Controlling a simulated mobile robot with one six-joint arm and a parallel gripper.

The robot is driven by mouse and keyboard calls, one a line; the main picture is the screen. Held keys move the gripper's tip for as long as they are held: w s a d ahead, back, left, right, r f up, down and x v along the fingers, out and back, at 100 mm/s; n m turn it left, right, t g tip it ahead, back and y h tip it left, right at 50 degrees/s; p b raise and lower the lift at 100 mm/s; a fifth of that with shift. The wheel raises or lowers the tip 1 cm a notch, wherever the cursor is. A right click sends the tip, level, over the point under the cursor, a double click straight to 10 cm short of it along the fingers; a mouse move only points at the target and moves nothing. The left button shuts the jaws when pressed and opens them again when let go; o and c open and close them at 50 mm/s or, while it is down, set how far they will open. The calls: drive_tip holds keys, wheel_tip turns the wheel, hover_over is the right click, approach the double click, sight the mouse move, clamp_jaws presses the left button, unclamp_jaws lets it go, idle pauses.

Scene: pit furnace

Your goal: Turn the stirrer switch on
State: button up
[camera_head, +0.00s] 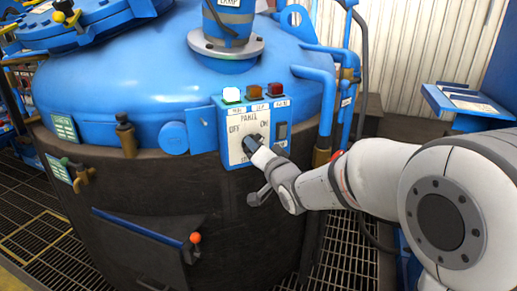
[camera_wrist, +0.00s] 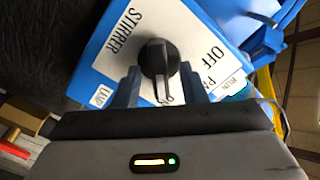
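The stirrer switch is a black rotary knob (camera_wrist: 160,58) on a pale panel face, with the words STIRRER and OFF beside it in the wrist view. Its bar lies roughly up and down in that picture. The blue-edged control panel (camera_head: 234,150) is on the front of the vessel, with OFF at left and ON at right. My gripper (camera_head: 252,145) is at the panel and covers the knob there. In the wrist view my gripper (camera_wrist: 160,76) is open, with one finger on each side of the knob and gaps visible. Contact cannot be told.
A bright white lamp (camera_head: 232,95), an orange lamp (camera_head: 254,92) and a red lamp (camera_head: 275,89) top the panel. A dark rocker switch (camera_head: 282,130) is right of my gripper. The large blue vessel (camera_head: 150,75) stands behind. A blue stand (camera_head: 465,100) is at right.

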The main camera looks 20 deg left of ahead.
drive_tip(key=p+v, duration=0.1)
drive_tip(key=v, duration=0.6)
drive_tip(key=shift+s+d, duration=0.25)
drive_tip(key=shift+s, duration=0.05)
drive_tip(key=s+d+r+g+h+p, duration=0.1)
drive_tip(key=d+r+h+p, duration=0.35)
drive_tip(key=d+p, duration=0.35)
drive_tip(key=s+d+r+g+h+p, duration=0.1)
drive_tip(key=d+r+g+h+p, duration=0.15)
drive_tip(key=d+h+p, duration=0.55)
drive_tip(key=s+d+r+g+p, duration=0.3)
drive_tip(key=s+d+r+p, duration=0.1)
drive_tip(key=s+d, duration=0.3)
drive_tip(key=s+d+r+g+p, duration=0.4)
drive_tip(key=s+d+p, duration=0.1)
drive_tip(key=s, duration=0.7)
drive_tip(key=shift+s+d+n+p, duration=0.25)
drive_tip(key=shift+d+n+p, duration=0.15)
drive_tip(key=shift+d, duration=0.5)
drive_tip(key=shift+y, duration=0.25)
